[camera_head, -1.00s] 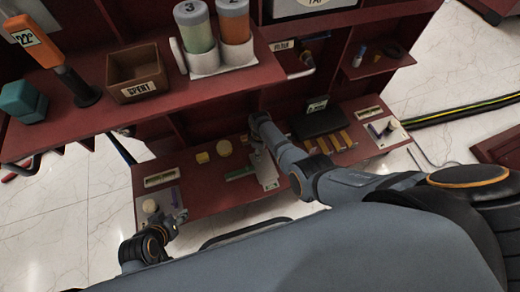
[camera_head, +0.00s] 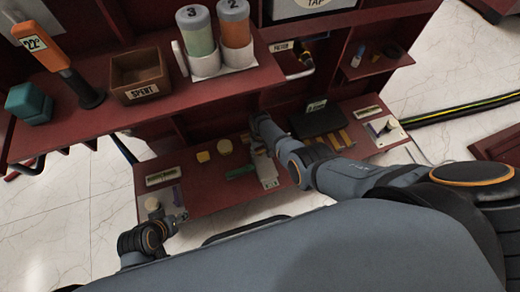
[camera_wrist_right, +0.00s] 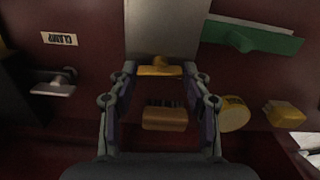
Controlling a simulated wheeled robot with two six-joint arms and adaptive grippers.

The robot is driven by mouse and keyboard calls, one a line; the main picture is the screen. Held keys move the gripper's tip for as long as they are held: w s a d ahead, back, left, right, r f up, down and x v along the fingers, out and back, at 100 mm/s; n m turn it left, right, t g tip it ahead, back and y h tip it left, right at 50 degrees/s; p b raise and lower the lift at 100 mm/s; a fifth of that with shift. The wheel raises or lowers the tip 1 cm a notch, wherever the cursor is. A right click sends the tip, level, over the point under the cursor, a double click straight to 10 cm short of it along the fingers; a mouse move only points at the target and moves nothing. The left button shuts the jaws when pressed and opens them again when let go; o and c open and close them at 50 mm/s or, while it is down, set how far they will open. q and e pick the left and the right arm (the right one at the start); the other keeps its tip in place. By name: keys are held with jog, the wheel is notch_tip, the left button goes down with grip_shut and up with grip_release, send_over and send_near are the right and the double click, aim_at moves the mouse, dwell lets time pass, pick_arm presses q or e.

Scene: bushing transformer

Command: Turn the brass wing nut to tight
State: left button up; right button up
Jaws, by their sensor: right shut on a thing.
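The brass wing nut (camera_wrist_right: 160,68) shows in the right wrist view, at the lower end of a pale grey plate (camera_wrist_right: 162,28). My right gripper (camera_wrist_right: 160,72) is shut on it, with a fingertip at each side of its wings. In the head view my right gripper (camera_head: 259,147) is small above the lower shelf, and my arm partly hides the spot; the wing nut cannot be made out there. My left gripper (camera_head: 181,217) is low at the left end of the lower shelf, away from the wing nut. Its jaws are too small to read.
A green piece (camera_wrist_right: 252,37) lies right of the plate. A tan block (camera_wrist_right: 165,117) sits between my fingers' lower parts, with a yellow round piece (camera_wrist_right: 233,114) and a yellow block (camera_wrist_right: 284,112) to the right. A CLAMP label (camera_wrist_right: 59,39) is at left. The upper shelf (camera_head: 110,115) overhangs.

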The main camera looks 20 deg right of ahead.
aim_at(260, 152)
jog(key=shift+m, duration=0.7)
jog(key=o, duration=1.2)
jog(key=shift+c, duration=0.2)
notch_tip(260, 152, up, 12)
